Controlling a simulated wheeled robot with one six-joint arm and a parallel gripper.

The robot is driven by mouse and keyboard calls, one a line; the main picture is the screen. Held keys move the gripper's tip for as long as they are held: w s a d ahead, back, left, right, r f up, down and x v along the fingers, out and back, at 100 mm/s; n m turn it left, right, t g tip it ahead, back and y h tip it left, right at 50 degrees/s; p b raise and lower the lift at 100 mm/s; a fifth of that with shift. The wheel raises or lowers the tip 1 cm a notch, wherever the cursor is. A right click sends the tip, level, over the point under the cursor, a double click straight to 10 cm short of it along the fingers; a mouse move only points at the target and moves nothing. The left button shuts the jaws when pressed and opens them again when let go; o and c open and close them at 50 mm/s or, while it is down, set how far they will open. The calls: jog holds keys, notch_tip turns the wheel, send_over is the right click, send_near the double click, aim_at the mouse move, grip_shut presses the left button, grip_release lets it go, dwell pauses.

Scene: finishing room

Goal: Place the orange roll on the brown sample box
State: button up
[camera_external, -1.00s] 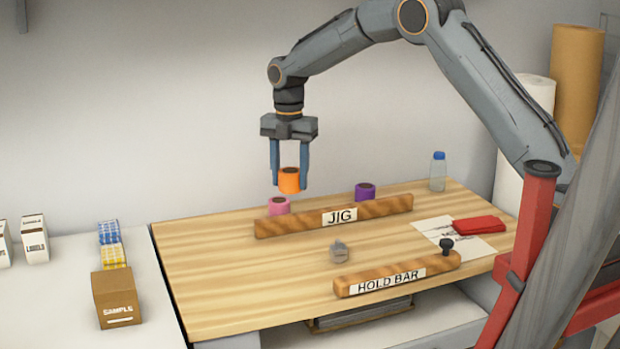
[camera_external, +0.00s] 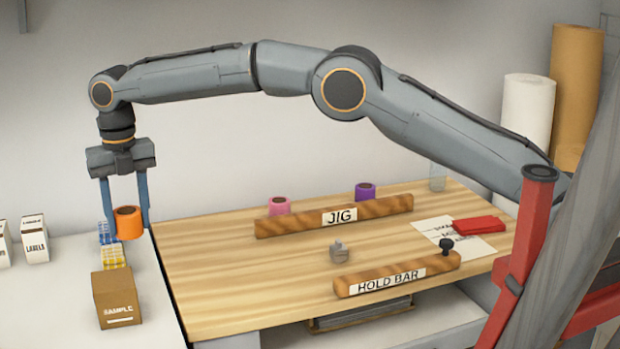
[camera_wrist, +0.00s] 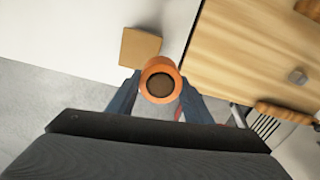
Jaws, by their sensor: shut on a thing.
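The orange roll (camera_external: 128,223) is held upright between the blue fingers of my gripper (camera_external: 127,226), in the air near the wooden bench's left edge. In the wrist view the orange roll (camera_wrist: 160,82) shows its dark core between the fingertips (camera_wrist: 158,90). The brown sample box (camera_external: 117,299) stands on the white counter at the lower left, nearer the camera than my gripper.
Blue and yellow small boxes (camera_external: 113,257) stand behind the sample box, partly hidden by my gripper. White label boxes (camera_external: 35,240) are at far left. The wooden bench (camera_external: 230,280) holds pink (camera_external: 279,206) and purple (camera_external: 365,192) rolls, the jig bar (camera_external: 385,209) and hold bar (camera_external: 435,264).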

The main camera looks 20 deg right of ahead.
jog(key=s+a, duration=0.2)
jog(key=s, duration=0.1)
jog(key=p, duration=0.2)
send_over(138, 280)
jog(key=shift+n, duration=0.3)
notch_tip(138, 280, down, 5)
jog(key=shift+s+r, duration=0.15)
jog(key=shift+f+p, duration=0.55)
jog(key=shift+f, duration=1.9)
jog(key=shift+f, duration=0.15)
jog(key=o, duration=1.1)
notch_tip(138, 280, up, 12)
jog(key=b, duration=0.3)
jog(key=shift+b, duration=0.35)
